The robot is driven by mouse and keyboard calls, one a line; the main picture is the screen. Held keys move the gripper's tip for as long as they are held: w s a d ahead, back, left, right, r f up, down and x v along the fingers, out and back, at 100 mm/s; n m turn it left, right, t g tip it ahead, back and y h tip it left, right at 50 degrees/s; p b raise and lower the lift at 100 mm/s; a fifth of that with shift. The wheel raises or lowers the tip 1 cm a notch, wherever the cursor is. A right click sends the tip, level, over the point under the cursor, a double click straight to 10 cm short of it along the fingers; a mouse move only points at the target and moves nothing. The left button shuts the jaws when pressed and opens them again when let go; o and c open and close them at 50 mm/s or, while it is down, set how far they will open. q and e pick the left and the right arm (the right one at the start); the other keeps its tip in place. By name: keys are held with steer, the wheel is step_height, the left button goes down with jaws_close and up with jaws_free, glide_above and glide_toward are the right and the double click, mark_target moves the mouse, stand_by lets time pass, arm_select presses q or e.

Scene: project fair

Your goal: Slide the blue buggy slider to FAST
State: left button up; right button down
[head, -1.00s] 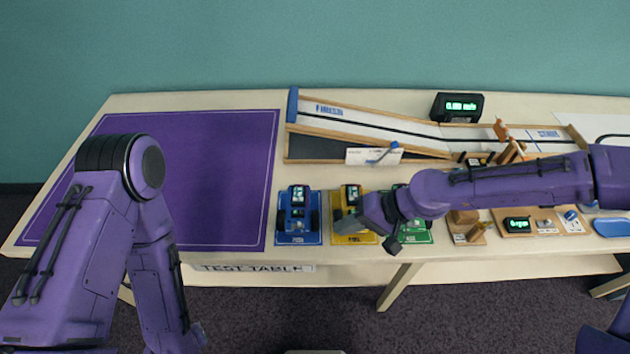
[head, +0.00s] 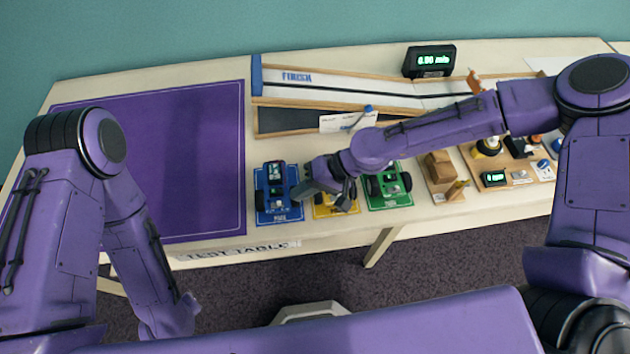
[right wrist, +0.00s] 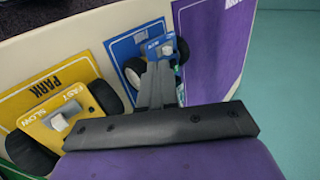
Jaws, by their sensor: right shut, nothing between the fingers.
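The blue buggy (head: 276,192) stands on its blue mat beside the purple mat. In the right wrist view the blue buggy (right wrist: 154,46) shows a SLOW label and a small pale slider knob (right wrist: 167,49); its FAST end is hidden behind my fingers. My right gripper (head: 300,193) is shut and empty, at the right edge of the blue buggy. In the right wrist view the gripper (right wrist: 162,68) overlaps the buggy near the knob; I cannot tell whether they touch.
The yellow buggy (right wrist: 76,118) with its own FAST/SLOW slider is close, partly under my right arm. The green buggy (head: 388,183) stands right of it. A ramp track (head: 360,92) and a lit display (head: 430,61) are behind. The purple mat (head: 150,160) is clear.

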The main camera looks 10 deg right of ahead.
mark_target(279, 204)
steer(key=shift+s+a+f, duration=0.3)
steer(key=shift+a+f, duration=0.25)
steer(key=shift+a, duration=0.3)
steer(key=shift+a+f, duration=0.15)
steer(key=shift+f, duration=0.1)
steer(key=shift+w+f, duration=0.1)
steer(key=shift+w, duration=0.1)
steer(key=shift+s, duration=0.1)
